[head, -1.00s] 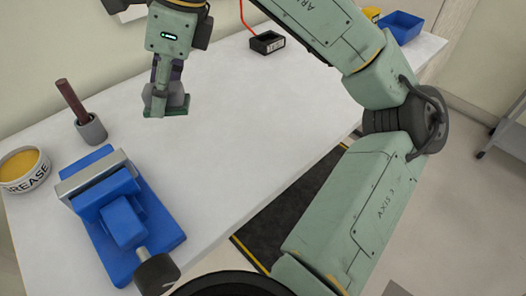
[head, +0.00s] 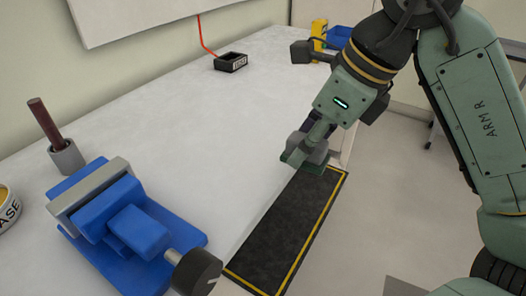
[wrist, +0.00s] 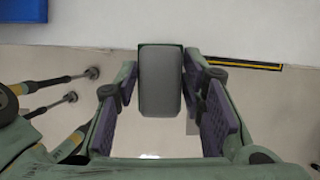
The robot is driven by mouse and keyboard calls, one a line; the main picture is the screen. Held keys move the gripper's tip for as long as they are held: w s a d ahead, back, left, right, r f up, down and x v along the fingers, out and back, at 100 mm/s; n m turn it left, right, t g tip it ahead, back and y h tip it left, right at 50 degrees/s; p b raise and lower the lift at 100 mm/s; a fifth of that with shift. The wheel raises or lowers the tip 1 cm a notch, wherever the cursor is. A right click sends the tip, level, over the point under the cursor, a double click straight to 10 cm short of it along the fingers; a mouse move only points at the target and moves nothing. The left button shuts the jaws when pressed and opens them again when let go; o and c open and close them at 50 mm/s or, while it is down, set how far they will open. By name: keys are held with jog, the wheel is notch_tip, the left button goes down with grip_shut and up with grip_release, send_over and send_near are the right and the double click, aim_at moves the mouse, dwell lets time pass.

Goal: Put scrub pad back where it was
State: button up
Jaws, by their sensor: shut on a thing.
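The scrub pad (head: 304,164) is a small block with a grey body and a green layer. My gripper (head: 311,146) is shut on it and holds it near the front edge of the white table, beside the far end of the black mat. In the wrist view the pad's grey face (wrist: 161,85) sits between the purple finger pads, with the floor behind it and the table edge above it. I cannot tell the pad's exact height.
The white table (head: 220,120) is clear in its middle. A blue vise (head: 140,228) and a grey cup (head: 66,157) with a brown rod stand at left. A black mat (head: 285,235) with yellow edging lies along the front edge. A black tray (head: 231,62) and blue bin (head: 338,38) are farther back.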

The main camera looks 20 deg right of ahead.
jog(key=shift+s+d+f+m, duration=0.3)
jog(key=shift+s+d, duration=0.1)
jog(key=shift+s, duration=0.25)
jog(key=p, duration=0.3)
send_over(257, 137)
jog(key=s, duration=0.2)
jog(key=shift+w+d+f, duration=0.25)
jog(key=shift+d+f, duration=0.2)
jog(key=shift+f, duration=0.2)
jog(key=shift+w+f, duration=0.1)
jog(key=shift+w, duration=0.05)
jog(key=shift+f+p, duration=0.45)
jog(key=shift+f, duration=1.3)
jog(key=shift+f, duration=0.2)
jog(key=o, duration=1.1)
jog(key=shift+r, duration=0.15)
